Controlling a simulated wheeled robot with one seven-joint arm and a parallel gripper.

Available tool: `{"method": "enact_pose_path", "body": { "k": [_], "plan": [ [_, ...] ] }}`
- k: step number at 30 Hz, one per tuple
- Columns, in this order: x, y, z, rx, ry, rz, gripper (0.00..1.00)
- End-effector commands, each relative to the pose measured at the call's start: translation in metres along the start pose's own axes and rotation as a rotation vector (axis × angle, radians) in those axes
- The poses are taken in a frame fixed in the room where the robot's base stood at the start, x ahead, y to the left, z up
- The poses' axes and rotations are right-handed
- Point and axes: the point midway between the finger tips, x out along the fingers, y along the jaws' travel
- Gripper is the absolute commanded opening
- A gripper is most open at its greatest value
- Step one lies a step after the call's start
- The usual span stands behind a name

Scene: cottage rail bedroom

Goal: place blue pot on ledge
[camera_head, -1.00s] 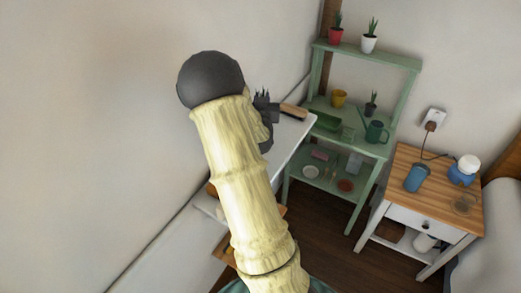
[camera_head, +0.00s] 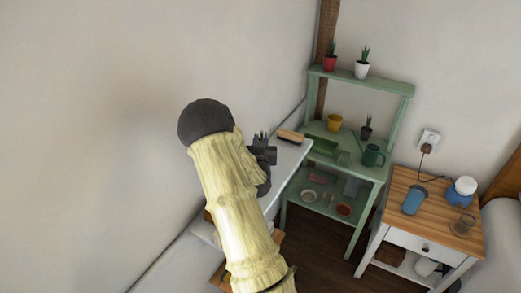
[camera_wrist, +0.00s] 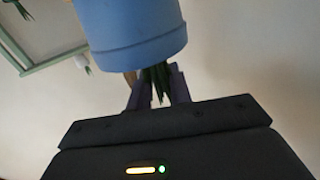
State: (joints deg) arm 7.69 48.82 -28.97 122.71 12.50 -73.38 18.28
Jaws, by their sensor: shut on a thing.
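The blue pot (camera_wrist: 135,30) fills the top middle of the wrist view, with dark green leaves (camera_wrist: 156,82) coming out of its rim. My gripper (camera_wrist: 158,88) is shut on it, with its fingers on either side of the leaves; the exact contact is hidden. In the head view my gripper (camera_head: 264,152) is beside the white ledge (camera_head: 293,156) along the wall, and the pot's blue body is hidden. I cannot tell whether the pot touches the ledge.
A wooden-backed brush (camera_head: 290,136) lies on the ledge's far end. A green shelf stand (camera_head: 375,168) with potted plants and a watering can (camera_head: 373,155) stands beyond it. A wooden-topped nightstand (camera_head: 436,204) at right holds a blue cup (camera_head: 414,200) and a lamp (camera_head: 461,193).

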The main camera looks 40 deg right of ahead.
Motion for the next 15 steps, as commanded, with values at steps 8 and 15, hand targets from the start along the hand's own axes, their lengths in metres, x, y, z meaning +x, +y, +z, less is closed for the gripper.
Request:
{"method": "enact_pose_path", "body": {
  "k": [8, 15],
  "plan": [
    [0.0, 0.0, 0.034, -0.002, -0.001, 0.0, 0.0],
    [0.0, -0.002, 0.036, 0.001, 0.002, -0.003, 0.0]
  ]
}}
